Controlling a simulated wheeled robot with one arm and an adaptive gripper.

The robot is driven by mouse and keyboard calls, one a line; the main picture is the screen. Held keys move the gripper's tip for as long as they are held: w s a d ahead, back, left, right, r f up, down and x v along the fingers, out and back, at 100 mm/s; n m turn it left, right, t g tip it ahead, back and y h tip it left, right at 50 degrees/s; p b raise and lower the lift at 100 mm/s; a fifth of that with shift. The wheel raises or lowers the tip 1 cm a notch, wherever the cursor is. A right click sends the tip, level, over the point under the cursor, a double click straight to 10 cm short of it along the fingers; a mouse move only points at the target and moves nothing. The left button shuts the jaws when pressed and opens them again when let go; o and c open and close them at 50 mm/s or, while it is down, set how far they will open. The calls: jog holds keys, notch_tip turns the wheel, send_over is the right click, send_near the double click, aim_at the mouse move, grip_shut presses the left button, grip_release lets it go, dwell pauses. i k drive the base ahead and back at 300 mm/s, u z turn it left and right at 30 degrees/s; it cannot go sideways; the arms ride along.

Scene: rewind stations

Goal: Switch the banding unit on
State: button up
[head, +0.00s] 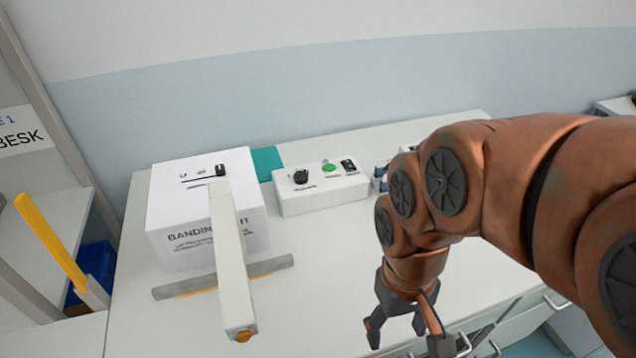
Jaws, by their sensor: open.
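The banding unit (205,220) is a white box with dark lettering on its front, standing on the left of the white worktop. Its top carries a black slider or switch knob (220,170) at the right end of a marked slot. A pale arm with an orange tip (230,265) stands in front of the unit and hides part of its front. My gripper (398,333) hangs at the front right of the worktop, fingers pointing down. It is open and empty, well apart from the banding unit.
A white control box (320,192) with a black knob, green button and black rocker sits right of the unit. A teal pad (267,162) lies behind. A grey bar (172,290) lies in front. A yellow-edged rail (50,240) and blue bin (95,268) are at left.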

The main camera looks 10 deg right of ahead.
aim_at(348, 165)
jog(key=u, duration=1.7)
jog(key=k, duration=0.95)
jog(key=z, duration=0.8)
jog(key=i, duration=0.5)
